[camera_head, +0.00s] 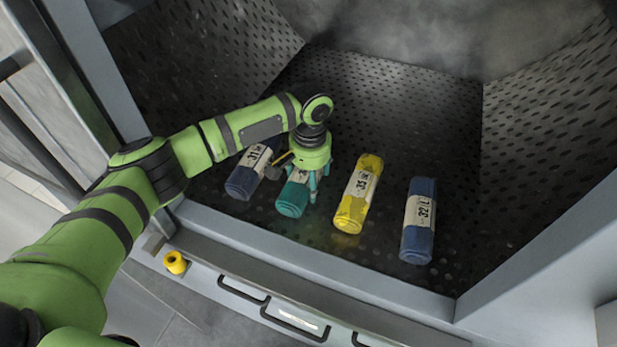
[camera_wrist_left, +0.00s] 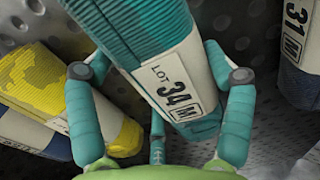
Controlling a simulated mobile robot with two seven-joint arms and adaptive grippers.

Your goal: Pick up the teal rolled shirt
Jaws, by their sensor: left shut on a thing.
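The teal rolled shirt (camera_head: 292,200) lies on the perforated floor of the washer, between a blue roll and the yellow roll. Its white label reads LOT 34 M in the left wrist view (camera_wrist_left: 175,85). My left gripper (camera_head: 310,188) comes down over it from above, its wrist hiding the shirt's far part in the head view. In the left wrist view its teal fingers (camera_wrist_left: 165,100) stand on both sides of the roll and are shut on it. I cannot tell whether the shirt is off the floor. My right gripper is in neither view.
A blue roll marked 31 (camera_head: 247,178) lies close on the left. The yellow roll marked 33 (camera_head: 355,200) and a blue roll marked 32 (camera_head: 418,222) lie to the right. The washer's metal front sill (camera_head: 300,262) runs nearer to me. Floor behind the rolls is clear.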

